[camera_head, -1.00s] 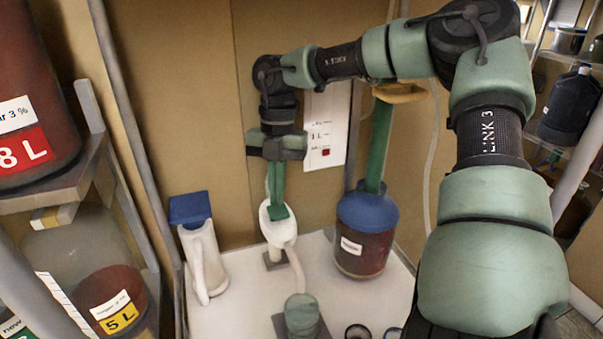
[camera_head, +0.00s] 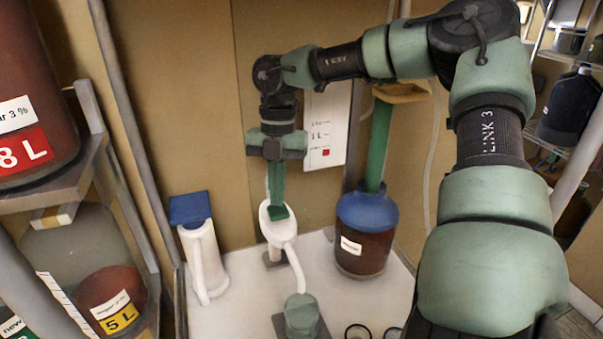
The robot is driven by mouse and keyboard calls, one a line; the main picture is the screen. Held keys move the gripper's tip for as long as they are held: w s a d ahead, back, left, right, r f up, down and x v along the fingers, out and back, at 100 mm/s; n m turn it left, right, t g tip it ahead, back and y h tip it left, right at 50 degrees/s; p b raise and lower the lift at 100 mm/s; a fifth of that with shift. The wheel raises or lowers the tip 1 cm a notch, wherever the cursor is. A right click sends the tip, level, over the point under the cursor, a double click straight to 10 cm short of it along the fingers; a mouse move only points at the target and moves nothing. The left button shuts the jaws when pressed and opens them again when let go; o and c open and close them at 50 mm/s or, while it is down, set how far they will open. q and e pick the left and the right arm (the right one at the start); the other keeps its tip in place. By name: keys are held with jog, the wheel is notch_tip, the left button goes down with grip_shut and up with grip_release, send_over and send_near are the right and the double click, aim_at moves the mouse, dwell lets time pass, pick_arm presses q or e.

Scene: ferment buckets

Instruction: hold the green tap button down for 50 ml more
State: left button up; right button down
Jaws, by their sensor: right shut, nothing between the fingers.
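The white tap (camera_head: 275,231) stands on the pale bench, its curved spout (camera_head: 296,265) running down to a green-grey cup (camera_head: 302,313) on a dark square base. My right gripper (camera_head: 278,212) points down, its green fingers shut with nothing between them. The fingertips are over the top of the tap and appear to touch it. I cannot tell the green button apart from the green fingertips, so whether it is pressed is unclear. The liquid level in the cup cannot be read. My left gripper is not in view.
A white jug with a blue lid (camera_head: 190,210) stands left of the tap. A dark red jar with a blue top (camera_head: 364,235) stands right. A white wall panel (camera_head: 326,130) has a red mark. Shelves with large buckets (camera_head: 112,300) line the left side.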

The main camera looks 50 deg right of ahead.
jog(key=shift+f, duration=0.2)
dwell(0.4)
jog(key=shift+f+b, duration=1)
jog(key=shift+b, duration=0.1)
dwell(6.3)
